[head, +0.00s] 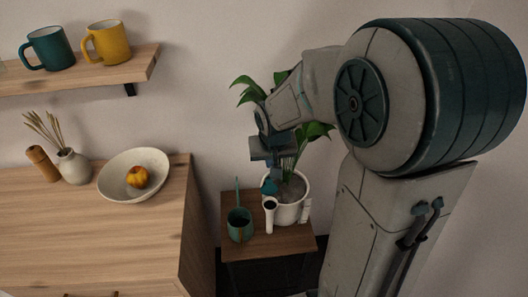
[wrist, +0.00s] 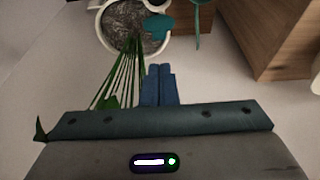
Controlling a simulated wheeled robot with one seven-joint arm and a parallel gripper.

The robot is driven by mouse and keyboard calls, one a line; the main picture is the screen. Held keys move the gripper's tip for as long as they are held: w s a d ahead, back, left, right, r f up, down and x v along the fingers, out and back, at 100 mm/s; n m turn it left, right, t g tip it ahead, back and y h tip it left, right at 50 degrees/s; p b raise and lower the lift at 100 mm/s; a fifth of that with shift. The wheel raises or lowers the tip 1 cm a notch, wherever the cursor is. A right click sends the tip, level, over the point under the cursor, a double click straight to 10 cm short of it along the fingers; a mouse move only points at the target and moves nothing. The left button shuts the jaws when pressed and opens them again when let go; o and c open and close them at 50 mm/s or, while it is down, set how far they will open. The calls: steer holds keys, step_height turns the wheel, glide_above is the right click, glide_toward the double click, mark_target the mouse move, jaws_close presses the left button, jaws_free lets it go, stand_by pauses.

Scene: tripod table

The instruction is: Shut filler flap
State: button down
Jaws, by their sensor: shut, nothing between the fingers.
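A white planter pot (head: 290,212) with dark soil and a green leafy plant stands on a small wooden table (head: 270,247). A white filler tube (head: 269,217) with a dark open top is on its front left side. A teal flap (head: 268,187) stands raised off the tube's mouth, so the tube looks open. In the wrist view the flap (wrist: 158,27) shows at the pot's rim (wrist: 108,38). My gripper (wrist: 158,85) is shut and empty, apart from the flap and beside the stems (wrist: 120,75). In the head view its fingers are hard to tell from the flap.
A teal pot-like vessel (head: 240,226) with a thin upright part stands left of the planter on the small table. A wooden cabinet (head: 120,235) is at left, bearing a bowl (head: 120,188) and vase (head: 74,166). Leaves (head: 250,90) surround my gripper.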

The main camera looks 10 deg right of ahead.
glide_above(269, 187)
steer(key=w, duration=0.1)
step_height(269, 187, down, 9)
steer(key=shift+w+a+f+b, duration=0.1)
steer(key=shift+b, duration=0.35)
steer(key=shift+f+b, duration=0.15)
steer(key=shift+b, duration=0.4)
steer(key=shift+b, duration=0.4)
steer(key=shift+s+t+b, duration=0.3)
steer(key=shift+b, duration=0.15)
steer(key=shift+s+b, duration=0.1)
steer(key=shift+b, duration=0.7)
